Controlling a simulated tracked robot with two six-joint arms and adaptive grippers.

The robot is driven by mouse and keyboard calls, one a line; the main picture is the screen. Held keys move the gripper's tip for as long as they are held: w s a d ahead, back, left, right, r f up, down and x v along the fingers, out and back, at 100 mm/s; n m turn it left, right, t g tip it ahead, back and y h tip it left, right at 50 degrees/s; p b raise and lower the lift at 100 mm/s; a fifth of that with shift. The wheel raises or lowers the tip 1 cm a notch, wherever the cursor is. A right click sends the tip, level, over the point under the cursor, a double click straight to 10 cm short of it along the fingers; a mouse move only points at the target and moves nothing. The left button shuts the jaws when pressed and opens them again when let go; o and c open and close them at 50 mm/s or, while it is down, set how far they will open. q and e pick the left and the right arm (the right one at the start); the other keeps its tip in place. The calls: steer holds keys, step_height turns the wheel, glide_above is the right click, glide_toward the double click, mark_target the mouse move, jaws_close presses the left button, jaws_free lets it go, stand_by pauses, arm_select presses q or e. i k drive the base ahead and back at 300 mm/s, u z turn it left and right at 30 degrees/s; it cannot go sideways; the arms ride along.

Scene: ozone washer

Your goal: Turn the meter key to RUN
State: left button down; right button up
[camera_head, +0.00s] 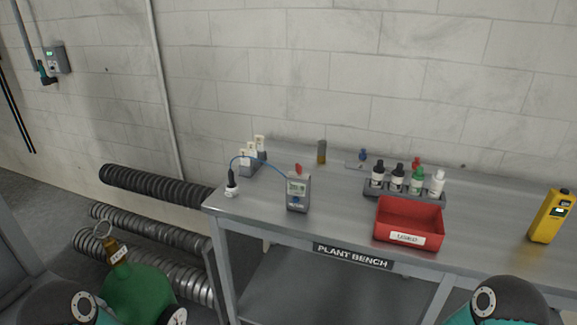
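A grey handheld meter (298,194) stands upright on the left half of the metal bench (330,222). It has a small display and blue markings on its front. A small red part (298,168) shows at its top edge; I cannot tell whether this is the key or what position it is in. A blue cable runs from the meter to a dark probe with a white base (232,184) at the bench's left end. Only rounded joints of my two arms show at the bottom left and bottom right. Neither gripper is in view.
A red bin (409,221) and a bottle rack (404,190) stand right of the meter. A yellow device (550,216) is at the far right. A green cylinder (138,293) and ribbed hoses (150,186) are left of the bench. Bench space before the meter is clear.

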mark_target(298, 168)
steer(key=z, duration=0.15)
steer(key=i, duration=0.2)
steer(key=u, duration=2.8)
steer(key=k, duration=2.15)
steer(key=z, duration=1.1)
steer(key=i, duration=1)
